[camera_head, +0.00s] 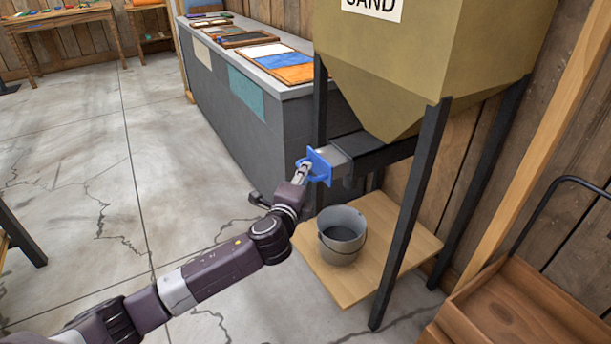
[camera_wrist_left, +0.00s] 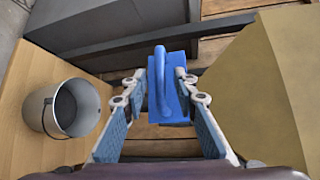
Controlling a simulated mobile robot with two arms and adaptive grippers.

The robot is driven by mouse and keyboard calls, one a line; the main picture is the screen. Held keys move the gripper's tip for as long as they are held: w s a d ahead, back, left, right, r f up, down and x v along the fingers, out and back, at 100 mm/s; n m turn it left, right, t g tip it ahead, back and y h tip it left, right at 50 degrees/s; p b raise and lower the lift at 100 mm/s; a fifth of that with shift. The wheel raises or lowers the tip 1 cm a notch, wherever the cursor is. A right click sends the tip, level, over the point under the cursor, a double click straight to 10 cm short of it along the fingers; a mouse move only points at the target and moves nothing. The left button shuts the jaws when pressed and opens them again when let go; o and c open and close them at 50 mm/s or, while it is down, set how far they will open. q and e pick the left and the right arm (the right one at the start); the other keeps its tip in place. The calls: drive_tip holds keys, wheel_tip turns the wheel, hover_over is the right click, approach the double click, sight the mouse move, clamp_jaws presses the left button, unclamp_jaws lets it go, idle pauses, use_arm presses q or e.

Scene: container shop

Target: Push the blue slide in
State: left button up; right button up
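The blue slide (camera_head: 320,166) is a blue plate with a loop handle, on the end of a grey bar that sticks out from under the sand hopper (camera_head: 400,60). My left gripper (camera_head: 305,168) is at the handle. In the left wrist view the blue handle (camera_wrist_left: 161,85) stands upright between the two fingertips, which are apart with a gap to it. Whether a finger touches the blue plate I cannot tell. My right gripper is not in view.
A grey bucket (camera_head: 342,236) stands on a wooden board (camera_head: 384,277) below the hopper, beside its dark legs (camera_head: 411,210). A dark grey counter (camera_head: 270,128) with trays is behind. A wooden cart (camera_head: 510,312) is at lower right.

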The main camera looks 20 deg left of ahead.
use_arm(q)
drive_tip(key=shift+x, duration=1.2)
clamp_jaws()
